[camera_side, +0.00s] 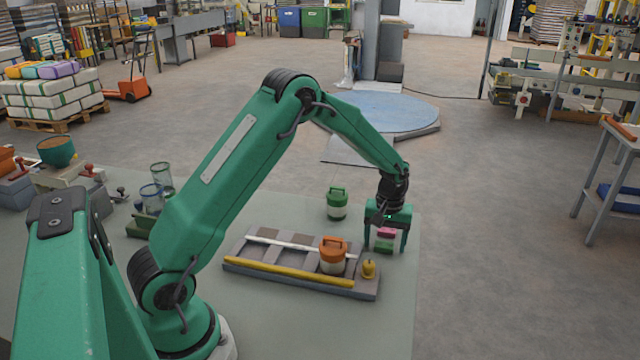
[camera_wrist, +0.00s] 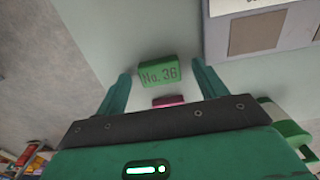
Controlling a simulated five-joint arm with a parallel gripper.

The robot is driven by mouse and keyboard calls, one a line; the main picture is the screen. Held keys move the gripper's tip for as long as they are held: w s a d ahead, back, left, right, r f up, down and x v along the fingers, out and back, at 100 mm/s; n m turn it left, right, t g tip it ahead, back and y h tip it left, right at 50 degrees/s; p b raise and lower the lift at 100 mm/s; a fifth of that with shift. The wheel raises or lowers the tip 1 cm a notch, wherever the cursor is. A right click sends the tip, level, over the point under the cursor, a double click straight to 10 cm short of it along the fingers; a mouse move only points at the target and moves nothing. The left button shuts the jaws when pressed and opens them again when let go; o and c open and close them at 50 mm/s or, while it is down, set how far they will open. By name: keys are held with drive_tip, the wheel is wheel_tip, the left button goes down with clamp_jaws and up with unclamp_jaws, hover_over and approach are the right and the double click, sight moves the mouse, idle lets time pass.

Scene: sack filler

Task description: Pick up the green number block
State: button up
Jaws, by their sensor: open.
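The green number block (camera_wrist: 160,71) reads "No. 36" in the wrist view. It shows as a small green block (camera_side: 383,246) near the table's right edge in the side view. My gripper (camera_side: 386,248) points down above that spot, jaws open. In the wrist view its two fingers (camera_wrist: 160,68) show either side of the block, with gaps on both sides; they do not grip it. A pink block (camera_wrist: 168,100) is close to the green one, partly hidden by my gripper body. It also shows between my fingers in the side view (camera_side: 386,232).
A grey tray (camera_side: 300,282) with a yellow bar and a white bar lies left of my gripper. An orange-lidded jar (camera_side: 333,254) and a small yellow knobbed piece (camera_side: 369,269) are at its right end. A green-lidded jar (camera_side: 337,204) stands behind. The table edge is close on the right.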

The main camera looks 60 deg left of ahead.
sight(385, 244)
idle(0.5)
drive_tip(key=c, duration=1.1)
drive_tip(key=shift+o, duration=0.2)
drive_tip(key=shift+r, duration=0.8)
wheel_tip(385, 244, up, 2)
drive_tip(key=shift+r, duration=0.2)
drive_tip(key=s+d+r, duration=0.4)
drive_tip(key=d+r, duration=0.3)
drive_tip(key=d, duration=0.3)
drive_tip(key=shift+s+d, duration=0.3)
drive_tip(key=shift+d, duration=0.1)
drive_tip(key=s+a, duration=0.2)
drive_tip(key=a, duration=0.6)
drive_tip(key=s+a, duration=0.2)
drive_tip(key=a, duration=0.7)
drive_tip(key=shift+s+f, duration=0.2)
drive_tip(key=shift+s, duration=0.15)
